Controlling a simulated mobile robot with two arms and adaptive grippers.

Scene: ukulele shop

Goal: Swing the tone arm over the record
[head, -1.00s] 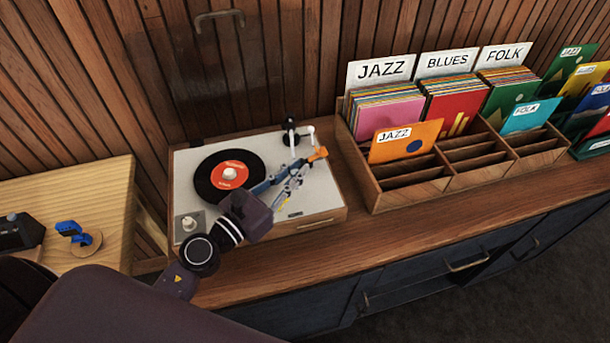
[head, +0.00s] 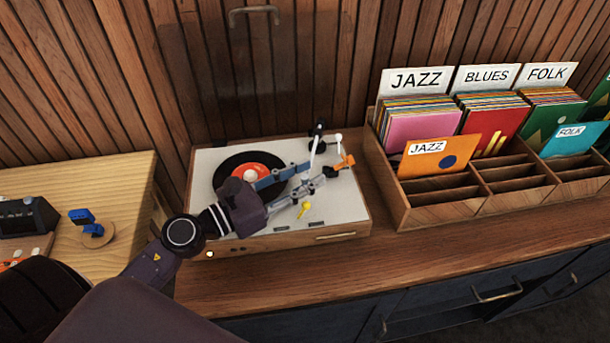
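A white-topped turntable (head: 345,207) sits on the wooden counter. A black record (head: 222,172) with an orange label lies on its left part, partly hidden by my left gripper. The pale tone arm (head: 316,147) runs from a black pivot at the back right toward the front, where a yellow piece (head: 304,210) shows, apparently its head. My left gripper (head: 317,174) reaches across from the left, its fingers apart and their tips close to the tone arm. I cannot tell whether they touch it. My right gripper is not in view.
An orange piece (head: 343,164) is at the turntable's right side. A wooden record crate (head: 410,213) with genre cards stands to the right. A light wooden table (head: 120,180) is at the left. A slatted wall rises behind. The counter in front is clear.

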